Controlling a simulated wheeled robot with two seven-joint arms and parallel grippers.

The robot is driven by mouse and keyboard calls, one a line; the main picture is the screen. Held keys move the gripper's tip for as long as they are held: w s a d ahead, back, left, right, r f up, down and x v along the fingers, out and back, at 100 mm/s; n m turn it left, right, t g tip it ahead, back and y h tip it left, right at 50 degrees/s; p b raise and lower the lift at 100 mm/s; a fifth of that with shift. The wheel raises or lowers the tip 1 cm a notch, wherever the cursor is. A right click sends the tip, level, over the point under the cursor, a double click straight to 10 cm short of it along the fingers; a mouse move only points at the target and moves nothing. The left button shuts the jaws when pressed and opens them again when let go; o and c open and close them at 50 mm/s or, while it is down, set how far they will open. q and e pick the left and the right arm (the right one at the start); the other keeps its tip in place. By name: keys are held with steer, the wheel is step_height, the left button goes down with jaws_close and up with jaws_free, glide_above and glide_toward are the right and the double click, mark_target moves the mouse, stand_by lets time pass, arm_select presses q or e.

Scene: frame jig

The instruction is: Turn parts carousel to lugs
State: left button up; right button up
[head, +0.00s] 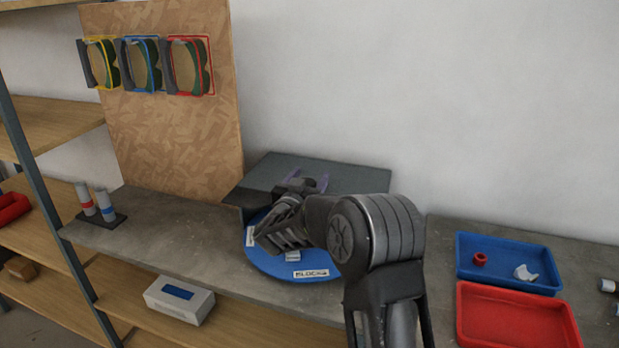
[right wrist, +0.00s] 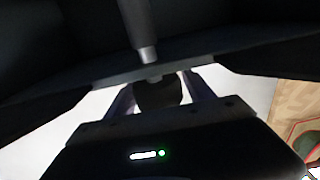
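The parts carousel (head: 273,264) is a round blue disc on the grey bench in the head view. A white label reading "BLOC…" (head: 311,273) faces the front, and a second label (head: 251,236) at its left edge is unreadable. A small pale part (head: 292,256) lies on the disc. My right gripper (head: 272,238) is over the disc and hides much of it. Its fingertips and any contact are unclear. The right wrist view is mostly dark, with a grey rod (right wrist: 142,30) near the top. My left gripper is not in view.
A dark fixture (head: 345,177) with purple prongs stands behind the carousel. A board (head: 175,130) with framed holders rises at back left. A blue tray (head: 500,278) with small parts and a red tray (head: 515,320) sit right. A two-post stand (head: 100,218) is left.

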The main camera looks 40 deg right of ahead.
jaws_close()
stand_by(0.5)
